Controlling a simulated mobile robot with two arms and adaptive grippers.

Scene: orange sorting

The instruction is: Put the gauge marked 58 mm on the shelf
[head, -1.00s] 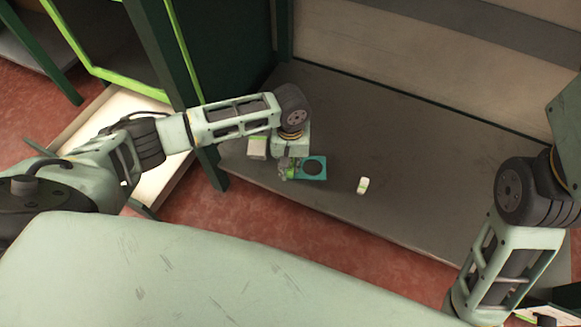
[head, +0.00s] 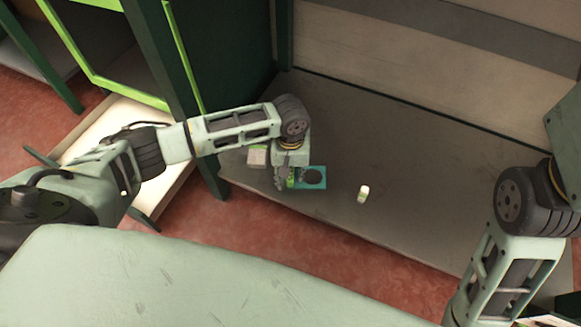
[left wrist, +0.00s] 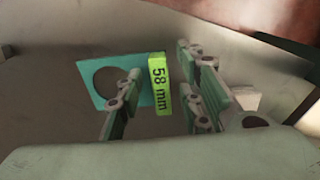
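The gauge (head: 313,177) is a flat teal plate with a round hole, on the grey surface at the centre. In the left wrist view its plate (left wrist: 88,72) joins a bright green grip marked 58 mm (left wrist: 160,84). My left gripper (head: 284,183) is low over the surface at the gauge's left end. In the left wrist view the left gripper (left wrist: 158,74) is open, one finger on each side of the green grip, with gaps showing. My right gripper is out of view; only its arm shows at the right.
A pale box (head: 257,156) stands just left of my left gripper. A small white-and-green item (head: 363,194) is right of the gauge. The grey surface (head: 430,185) is bare farther right. A dark green cabinet side (head: 232,60) rises behind my left arm.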

